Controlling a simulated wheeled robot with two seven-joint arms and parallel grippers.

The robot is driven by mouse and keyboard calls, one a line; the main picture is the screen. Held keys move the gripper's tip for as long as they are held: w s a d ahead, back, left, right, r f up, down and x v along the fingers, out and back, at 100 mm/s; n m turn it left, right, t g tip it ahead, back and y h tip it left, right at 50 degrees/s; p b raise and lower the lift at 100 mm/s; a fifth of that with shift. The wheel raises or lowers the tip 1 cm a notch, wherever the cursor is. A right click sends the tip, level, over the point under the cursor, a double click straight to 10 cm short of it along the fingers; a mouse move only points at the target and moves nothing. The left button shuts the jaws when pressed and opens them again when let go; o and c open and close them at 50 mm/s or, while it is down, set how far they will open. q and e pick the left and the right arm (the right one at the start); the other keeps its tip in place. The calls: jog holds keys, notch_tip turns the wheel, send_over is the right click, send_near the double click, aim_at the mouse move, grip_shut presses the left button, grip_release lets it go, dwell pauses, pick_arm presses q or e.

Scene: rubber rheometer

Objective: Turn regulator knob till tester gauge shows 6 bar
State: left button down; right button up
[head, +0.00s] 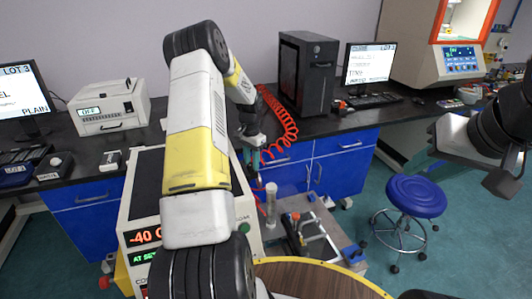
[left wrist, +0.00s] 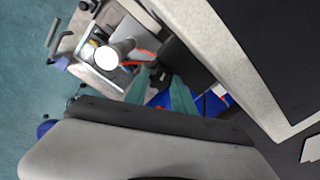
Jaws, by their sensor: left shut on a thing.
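My left gripper (head: 249,162) reaches down behind the instrument box with the -40 display, above a small cart. In the left wrist view its teal fingers (left wrist: 160,82) close on a small dark part, which looks like the regulator knob (left wrist: 160,73). The fingers and arm hide most of the knob, and its turn cannot be read. No tester gauge reading is legible in either view. My right gripper (head: 422,162) hangs at the right above the floor, away from the cart; its jaw opening is unclear.
A red coiled hose (head: 284,126) runs beside my left gripper. The instrument box (head: 244,232) stands close by. The cart (head: 325,221) carries a pale upright cylinder (head: 271,197). A blue stool (head: 416,196) stands at the right.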

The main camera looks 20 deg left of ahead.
dwell(0.3)
pick_arm(q)
jog(key=c, duration=1.1)
grip_release()
jog(key=shift+o, duration=0.2)
jog(key=shift+r, duration=0.1)
notch_tip(320, 180, up, 8)
jog(key=shift+f, duration=0.15)
